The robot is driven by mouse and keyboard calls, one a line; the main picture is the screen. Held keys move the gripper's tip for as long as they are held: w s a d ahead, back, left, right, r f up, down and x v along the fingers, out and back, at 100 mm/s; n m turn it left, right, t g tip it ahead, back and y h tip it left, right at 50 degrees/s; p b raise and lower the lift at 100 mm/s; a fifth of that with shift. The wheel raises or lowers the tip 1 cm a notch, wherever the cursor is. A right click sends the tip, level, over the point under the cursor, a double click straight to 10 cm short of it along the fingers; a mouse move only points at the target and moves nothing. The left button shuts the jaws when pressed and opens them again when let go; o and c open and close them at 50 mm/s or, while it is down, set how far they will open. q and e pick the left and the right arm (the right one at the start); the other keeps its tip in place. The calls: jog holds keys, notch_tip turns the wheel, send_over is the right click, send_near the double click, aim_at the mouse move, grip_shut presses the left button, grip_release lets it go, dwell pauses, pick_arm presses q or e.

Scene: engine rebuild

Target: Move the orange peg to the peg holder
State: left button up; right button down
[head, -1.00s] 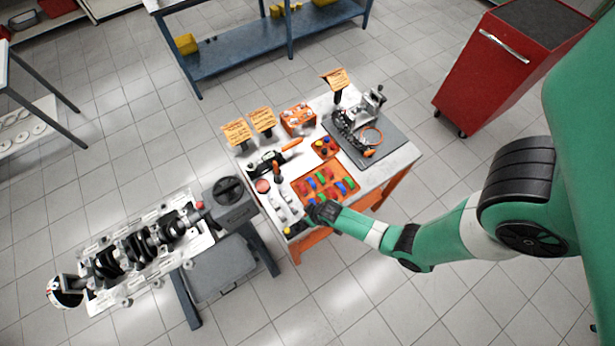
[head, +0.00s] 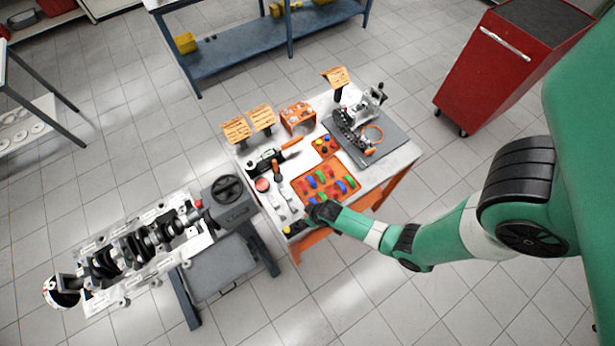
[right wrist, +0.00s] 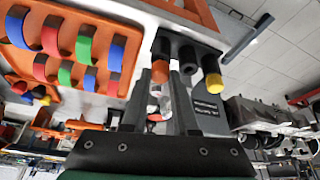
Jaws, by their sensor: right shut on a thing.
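The orange peg (right wrist: 160,71) shows in the right wrist view between the fingertips of my right gripper (right wrist: 160,78), which is shut on it. The peg holder (right wrist: 187,50) is a black block with a row of round sockets. The orange peg lines up with the left socket; I cannot tell how deep it sits. The middle socket looks empty, and a yellow peg (right wrist: 212,83) is in the right one. In the head view the right gripper (head: 311,212) is at the table's near-left edge, beside the holder (head: 294,230). The left gripper is not in view.
An orange tray (head: 330,195) of coloured bearing shells lies close beside the right gripper. Hand tools (head: 265,160), a red round can (head: 262,185) and a grey mat (head: 385,150) share the table. An engine block (head: 140,250) stands to the left.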

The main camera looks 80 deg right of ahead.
jog(key=shift+f+b, duration=0.35)
jog(key=shift+f, duration=0.1)
jog(key=c, duration=0.9)
grip_release()
jog(key=shift+r, duration=0.1)
jog(key=shift+r+p, duration=1.5)
jog(key=shift+p, duration=0.05)
jog(key=o, duration=0.5)
jog(key=shift+o, duration=0.2)
